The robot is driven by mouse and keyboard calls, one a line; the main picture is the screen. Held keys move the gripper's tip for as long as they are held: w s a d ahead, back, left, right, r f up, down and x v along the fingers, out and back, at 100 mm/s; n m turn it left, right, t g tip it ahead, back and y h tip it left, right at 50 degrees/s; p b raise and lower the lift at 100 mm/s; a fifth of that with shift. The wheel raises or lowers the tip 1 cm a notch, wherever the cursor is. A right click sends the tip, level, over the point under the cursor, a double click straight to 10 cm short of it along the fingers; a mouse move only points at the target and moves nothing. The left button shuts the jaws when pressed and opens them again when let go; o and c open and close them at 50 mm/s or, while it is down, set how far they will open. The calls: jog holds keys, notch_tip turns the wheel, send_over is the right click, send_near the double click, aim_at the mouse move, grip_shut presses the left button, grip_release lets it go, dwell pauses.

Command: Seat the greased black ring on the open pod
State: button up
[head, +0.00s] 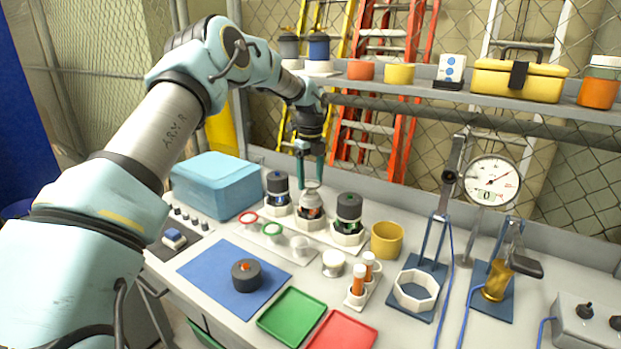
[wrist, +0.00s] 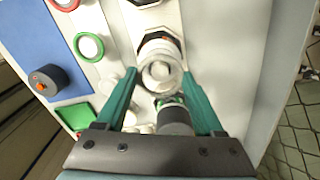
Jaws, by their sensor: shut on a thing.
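The middle pod (head: 311,223) stands in a white holder on the bench, without the dark cap its two neighbours have. A pale grey, round, stepped piece (head: 311,196) sits at its top; it also shows in the wrist view (wrist: 160,74). My gripper (head: 311,182) points down over this pod, its teal fingers on either side of the pale piece and closed on it. In the wrist view the fingertips (wrist: 160,77) flank it. I cannot make out a separate black ring on the pod or between the fingers; the pod's top is largely hidden.
Capped pods stand close by, blue-topped (head: 277,188) left and green-topped (head: 348,208) right. In front are red-rimmed (head: 247,219) and green-rimmed (head: 271,230) dishes and a blue mat (head: 212,273) with a dark puck (head: 246,275). A yellow cup (head: 387,240) stands right. A shelf (head: 420,92) runs behind.

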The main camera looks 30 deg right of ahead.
jog(key=shift+f+b, duration=0.4)
jog(key=shift+f, duration=1)
dwell(0.9)
dwell(0.4)
jog(key=o, duration=1.3)
notch_tip(320, 180, up, 11)
jog(key=b, duration=0.3)
jog(key=shift+f, duration=0.1)
